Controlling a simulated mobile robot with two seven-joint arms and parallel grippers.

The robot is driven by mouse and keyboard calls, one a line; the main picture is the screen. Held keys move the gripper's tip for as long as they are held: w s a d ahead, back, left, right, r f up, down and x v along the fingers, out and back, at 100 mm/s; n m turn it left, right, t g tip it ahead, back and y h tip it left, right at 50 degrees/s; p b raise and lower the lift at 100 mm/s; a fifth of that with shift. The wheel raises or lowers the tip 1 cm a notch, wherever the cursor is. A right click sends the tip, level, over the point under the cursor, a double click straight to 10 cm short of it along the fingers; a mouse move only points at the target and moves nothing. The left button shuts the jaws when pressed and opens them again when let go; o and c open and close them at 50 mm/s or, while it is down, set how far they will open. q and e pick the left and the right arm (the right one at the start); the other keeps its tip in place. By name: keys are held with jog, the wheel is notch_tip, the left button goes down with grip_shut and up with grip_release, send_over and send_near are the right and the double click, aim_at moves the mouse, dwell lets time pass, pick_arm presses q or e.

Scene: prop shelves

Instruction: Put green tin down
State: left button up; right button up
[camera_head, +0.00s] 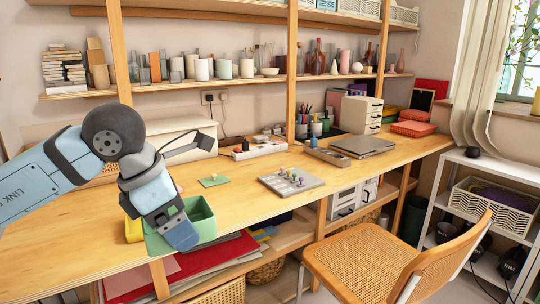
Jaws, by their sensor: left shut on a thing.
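The green tin (202,222) is an open, box-shaped container near the front edge of the wooden desk (80,240). My left gripper (180,236) comes down on it from the upper left and is shut on its near wall. The gripper hides part of the tin's left and front. I cannot tell whether the tin's bottom touches the desk or hangs slightly above its edge. My right gripper is not in view.
A yellow block (133,230) is just left of the tin. A small green card (214,180) and a grey board with small pegs (290,182) lie to the right. A chair (375,255) stands before the desk. Bare desk top lies between the card and the board.

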pick_arm(q)
jog(key=w+a+f+m+g+y, duration=0.1)
jog(key=w+a+f+m+g, duration=0.15)
jog(key=f+m, duration=0.55)
jog(key=w+a+f+m+g+y, duration=0.2)
jog(key=w+a+f+m, duration=0.2)
jog(key=f+m, duration=0.4)
jog(key=w+a+f+m+g+y, duration=0.1)
jog(key=w+a+f+m+g, duration=0.15)
jog(key=f+m, duration=0.5)
jog(key=s+r+p, duration=0.3)
jog(key=r+p, duration=0.8)
jog(key=p, duration=0.1)
jog(key=s+r+p, duration=0.3)
jog(key=r+p, duration=0.7)
jog(key=p, duration=0.2)
jog(key=s+r+p, duration=0.4)
jog(key=r+p, duration=0.7)
jog(key=p, duration=0.2)
jog(key=shift+a+r, duration=0.3)
jog(key=shift+a, duration=0.1)
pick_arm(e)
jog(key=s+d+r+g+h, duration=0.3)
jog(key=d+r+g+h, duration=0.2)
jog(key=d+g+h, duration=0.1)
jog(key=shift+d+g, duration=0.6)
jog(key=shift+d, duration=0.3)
